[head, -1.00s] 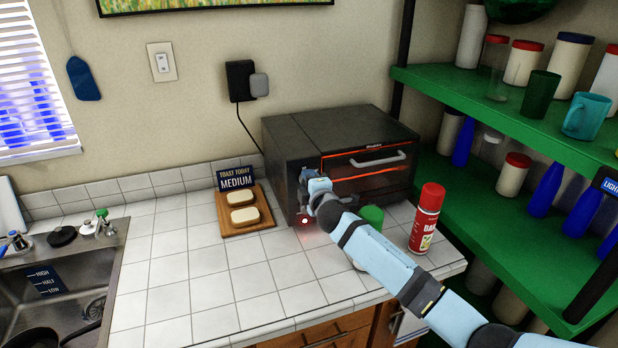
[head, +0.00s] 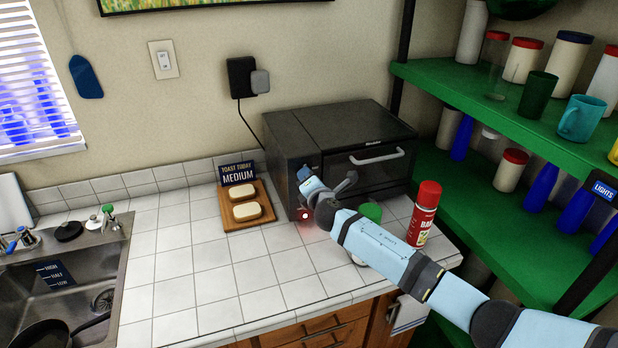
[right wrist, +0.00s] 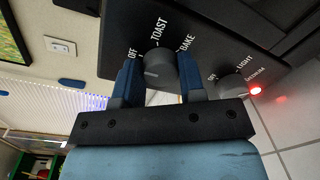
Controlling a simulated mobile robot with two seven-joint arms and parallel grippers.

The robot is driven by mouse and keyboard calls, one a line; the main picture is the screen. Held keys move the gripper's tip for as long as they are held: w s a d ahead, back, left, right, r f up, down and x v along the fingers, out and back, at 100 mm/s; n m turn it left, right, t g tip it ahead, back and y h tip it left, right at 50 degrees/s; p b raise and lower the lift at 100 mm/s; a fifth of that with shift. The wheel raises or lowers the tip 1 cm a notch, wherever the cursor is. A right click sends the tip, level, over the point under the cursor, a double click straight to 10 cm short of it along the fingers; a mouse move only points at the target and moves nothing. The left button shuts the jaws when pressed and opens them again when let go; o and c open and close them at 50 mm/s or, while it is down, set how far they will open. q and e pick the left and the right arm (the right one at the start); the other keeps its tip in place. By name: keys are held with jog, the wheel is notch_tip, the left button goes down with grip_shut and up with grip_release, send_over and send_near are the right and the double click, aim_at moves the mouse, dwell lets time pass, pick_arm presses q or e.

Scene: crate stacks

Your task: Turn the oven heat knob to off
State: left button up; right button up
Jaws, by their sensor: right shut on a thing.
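The black toaster oven (head: 290,135) stands on the tiled counter against the wall, its door closed and its window dark. My right gripper (head: 305,178) is at the left part of its front. In the right wrist view, its two blue fingers (right wrist: 158,85) are shut on the heat knob (right wrist: 158,66), one on each side. OFF, TOAST and BAKE are printed around this knob; I cannot tell which mark it points to. Beside it is the light knob (right wrist: 230,84), with a lit red lamp (right wrist: 256,91). My left gripper is not in view.
A cutting board (head: 233,222) with two bread slices and a "Toast today medium" sign (head: 237,173) stand left of the oven. A red can (head: 424,213) and a green-topped item (head: 371,211) stand near my right arm. Green shelves (head: 480,110) are at right.

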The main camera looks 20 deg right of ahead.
dwell(0.5)
jog(key=o, duration=0.9)
jog(key=s, duration=0.4)
jog(key=s+b, duration=0.1)
jog(key=s, duration=0.8)
jog(key=shift+s+r, duration=0.3)
jog(key=shift+s, duration=0.1)
